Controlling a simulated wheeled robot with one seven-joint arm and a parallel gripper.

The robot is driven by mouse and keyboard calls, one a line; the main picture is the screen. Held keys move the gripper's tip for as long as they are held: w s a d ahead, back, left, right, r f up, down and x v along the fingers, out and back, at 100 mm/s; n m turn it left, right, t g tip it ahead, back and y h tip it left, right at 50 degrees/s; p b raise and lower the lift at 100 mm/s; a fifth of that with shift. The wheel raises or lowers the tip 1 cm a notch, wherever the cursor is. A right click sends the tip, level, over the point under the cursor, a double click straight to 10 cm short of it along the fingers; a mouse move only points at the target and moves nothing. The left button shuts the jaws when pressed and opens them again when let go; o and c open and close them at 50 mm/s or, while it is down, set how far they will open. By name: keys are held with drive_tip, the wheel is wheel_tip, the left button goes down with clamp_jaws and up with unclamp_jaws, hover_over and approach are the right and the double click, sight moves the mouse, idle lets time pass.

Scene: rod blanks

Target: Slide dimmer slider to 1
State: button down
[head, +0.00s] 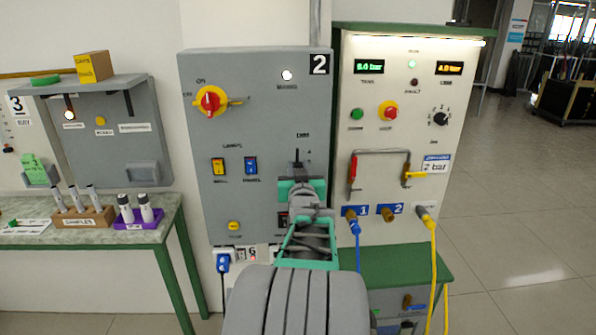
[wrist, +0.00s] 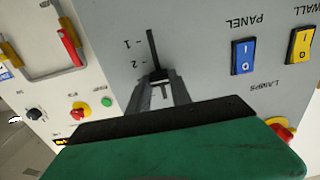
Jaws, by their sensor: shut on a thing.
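The dimmer slider's slot (wrist: 152,48) is a dark line on the grey panel (wrist: 190,50), with marks 1 and 2 beside it in the wrist view. My gripper (wrist: 161,84) is shut on the slider knob (wrist: 160,75), at the end of the visible slot nearest me in that view. The knob stands just past mark 2, on the side away from mark 1. The fingers hide most of the knob and any slot behind them. In the head view my gripper (head: 298,160) is at the right part of panel 2, and my arm hides the panel below.
The blue (head: 251,166) and yellow (head: 218,167) lamp switches are left of my gripper in the head view. A red rotary switch (head: 210,102) is higher up. To the right, a white panel (head: 400,130) carries a handle-like pipe, knobs and hose ports.

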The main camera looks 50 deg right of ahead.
wheel_tip(320, 180, down, 6)
drive_tip(key=b, duration=0.5)
drive_tip(key=c, duration=1.2)
unclamp_jaws()
drive_tip(key=shift+o, duration=0.2)
drive_tip(key=b+v, duration=0.1)
drive_tip(key=v, duration=0.7)
drive_tip(key=shift+b, duration=0.35)
